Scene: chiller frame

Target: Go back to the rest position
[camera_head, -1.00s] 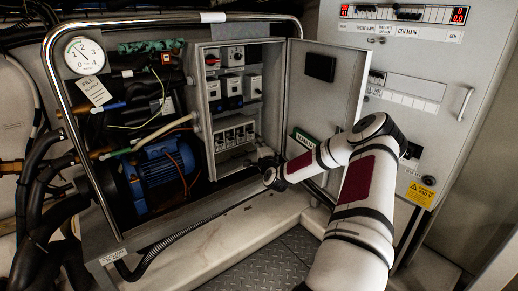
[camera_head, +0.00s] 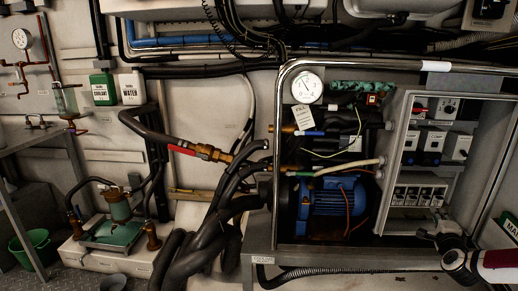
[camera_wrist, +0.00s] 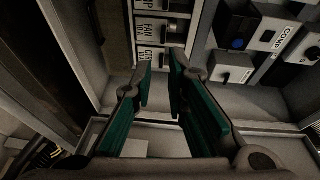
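My gripper (camera_wrist: 161,80) shows in the wrist view with its two green-padded fingers apart and nothing between them. In the head view my gripper (camera_head: 440,236) is at the lower right, in front of the bottom of the open grey switch box (camera_head: 398,150). It is just below the row of small breakers (camera_head: 418,196). Only the end of my arm shows there; the rest is cut off by the right edge.
In the wrist view, labelled breakers (camera_wrist: 152,58) and a COMP switch (camera_wrist: 288,40) are close ahead of the fingers.

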